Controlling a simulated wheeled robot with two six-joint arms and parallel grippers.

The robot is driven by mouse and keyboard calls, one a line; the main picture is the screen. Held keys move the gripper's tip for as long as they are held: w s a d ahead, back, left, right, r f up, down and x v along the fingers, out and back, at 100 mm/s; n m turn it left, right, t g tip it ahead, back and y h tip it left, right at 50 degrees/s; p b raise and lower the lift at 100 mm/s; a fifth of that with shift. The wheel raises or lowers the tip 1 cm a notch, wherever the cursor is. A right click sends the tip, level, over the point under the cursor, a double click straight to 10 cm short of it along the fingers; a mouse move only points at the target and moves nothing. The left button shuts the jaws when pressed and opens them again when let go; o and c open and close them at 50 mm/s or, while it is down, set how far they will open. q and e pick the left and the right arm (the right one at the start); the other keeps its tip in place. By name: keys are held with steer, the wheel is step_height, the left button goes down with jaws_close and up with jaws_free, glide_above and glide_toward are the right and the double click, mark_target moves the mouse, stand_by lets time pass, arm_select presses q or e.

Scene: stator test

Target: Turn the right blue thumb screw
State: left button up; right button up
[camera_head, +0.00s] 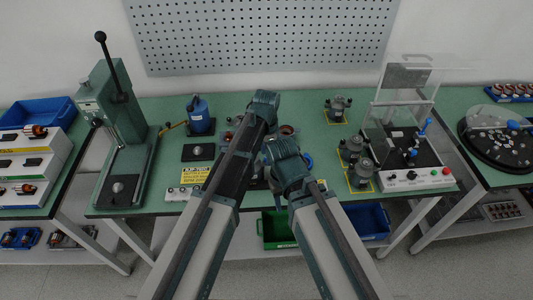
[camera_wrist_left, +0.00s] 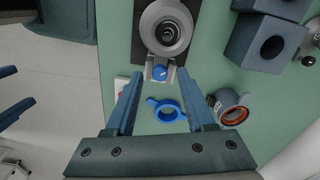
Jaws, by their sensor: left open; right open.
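In the left wrist view a small blue knob (camera_wrist_left: 160,72) sits on the metal end of a grey round fixture (camera_wrist_left: 165,28). A blue ring with side wings (camera_wrist_left: 166,110) lies on the green bench below it. I cannot tell which blue part is the right thumb screw. My left gripper (camera_wrist_left: 160,100) is open and empty, its fingers on either side of the ring in this view. In the head view my left gripper (camera_head: 262,105) is higher and its fingertips are hidden. My right gripper (camera_head: 287,165) is lower and nearer; its open fingers appear at the wrist view's left edge (camera_wrist_left: 12,90).
A copper-coloured ring part (camera_wrist_left: 233,112) and grey-blue blocks (camera_wrist_left: 265,42) are beside the left gripper. A green lever press (camera_head: 115,110) stands left on the bench. A test station with a clear cover (camera_head: 405,90) stands right. Several motors stand between.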

arm_select(q)
step_height(320, 180, up, 13)
steer(key=p, duration=1.2)
steer(key=shift+f, duration=0.1)
steer(key=s+a+n, duration=1.4)
steer(key=a, duration=0.3)
steer(key=s+d+f+m+b, duration=0.1)
steer(key=s+d+f+b, duration=0.1)
steer(key=d+f+b, duration=0.2)
steer(key=s+d+f+m+y+b, duration=0.1)
steer(key=s+d+f+m+b, duration=0.1)
steer(key=d, duration=0.5)
step_height(320, 180, down, 2)
steer(key=shift+s+f+m+b, duration=0.25)
steer(key=shift+s+b, duration=0.55)
steer(key=shift+b, duration=0.4)
